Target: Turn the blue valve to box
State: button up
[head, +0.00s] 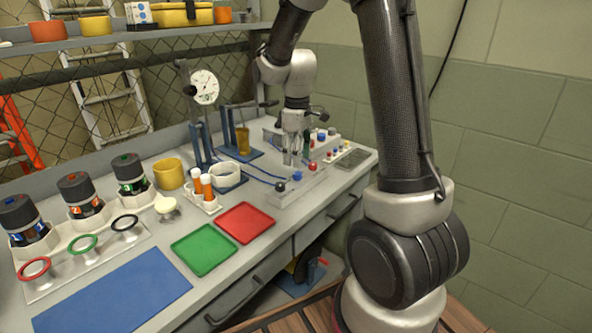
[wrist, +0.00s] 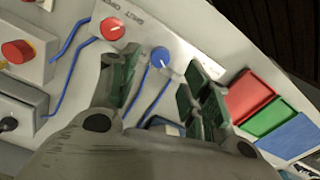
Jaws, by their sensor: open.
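The blue valve (head: 297,176) is a small round knob on a pale grey panel (head: 290,197) near the bench's front edge. In the wrist view the blue valve (wrist: 160,57) shows a white pointer mark and lies between and beyond my fingertips. A red knob (wrist: 112,28) sits beside it on the same panel, with lettering between that I can only partly read. My gripper (head: 293,157) points down just above the blue valve. In the wrist view my gripper (wrist: 160,78) is open, one dark green finger on each side of the valve. Contact cannot be told.
A red tray (head: 244,222), a green tray (head: 203,249) and a blue mat (head: 115,295) lie to the left. A box with a red button (wrist: 17,51) is nearby. Blue tubes run across the bench.

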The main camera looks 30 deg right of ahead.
aim_at(298, 173)
notch_tip(298, 173, down, 6)
jog(key=shift+r, duration=0.25)
grip_shut()
